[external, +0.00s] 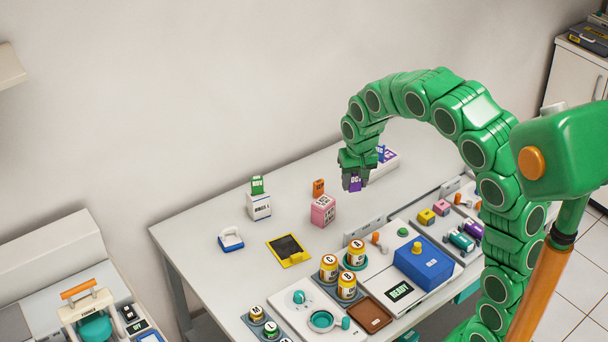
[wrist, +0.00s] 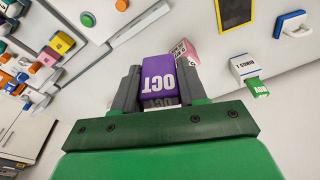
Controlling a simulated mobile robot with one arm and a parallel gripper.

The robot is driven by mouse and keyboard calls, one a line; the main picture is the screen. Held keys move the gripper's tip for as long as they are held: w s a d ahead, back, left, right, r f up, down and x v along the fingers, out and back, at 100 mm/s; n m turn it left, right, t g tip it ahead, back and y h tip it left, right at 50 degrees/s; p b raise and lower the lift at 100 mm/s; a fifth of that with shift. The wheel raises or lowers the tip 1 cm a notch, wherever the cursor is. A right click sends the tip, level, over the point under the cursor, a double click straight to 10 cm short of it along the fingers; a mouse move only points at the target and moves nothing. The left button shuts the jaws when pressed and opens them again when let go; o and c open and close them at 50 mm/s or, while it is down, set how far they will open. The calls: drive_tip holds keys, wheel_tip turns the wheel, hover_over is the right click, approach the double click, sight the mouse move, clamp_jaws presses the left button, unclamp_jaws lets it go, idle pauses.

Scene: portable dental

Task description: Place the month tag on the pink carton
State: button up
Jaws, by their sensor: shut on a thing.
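My gripper (external: 354,184) is shut on a purple month tag (wrist: 160,77) marked OCT and holds it in the air above the table, right of the pink carton. The tag (external: 355,182) also shows below the fingers in the external view. The pink carton (external: 323,212) stands on the white table, with dark print on its front. In the wrist view the pink carton (wrist: 185,50) is partly hidden behind the tag and the right finger. An orange tag (external: 318,187) shows just above the carton; I cannot tell whether it touches it.
A white carton (external: 259,207) bears a green NOV tag (external: 257,185). Another white box (external: 384,166) with a bluish tag stands behind my gripper. A yellow-framed black panel (external: 288,250), jars (external: 328,267) and a blue box (external: 422,262) are nearer the front.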

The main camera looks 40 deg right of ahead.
drive_tip(key=w+f, duration=0.4)
drive_tip(key=w, duration=0.5)
approach(323, 200)
drive_tip(key=shift+s+d+f, duration=0.15)
drive_tip(key=shift+f, duration=0.6)
drive_tip(key=shift+w+f, duration=0.65)
drive_tip(key=shift+f, duration=1.6)
drive_tip(key=shift+f, duration=0.1)
drive_tip(key=o, duration=1)
drive_tip(key=r, duration=0.4)
drive_tip(key=s+r, duration=0.1)
drive_tip(key=r, duration=0.7)
drive_tip(key=shift+s+a, duration=0.35)
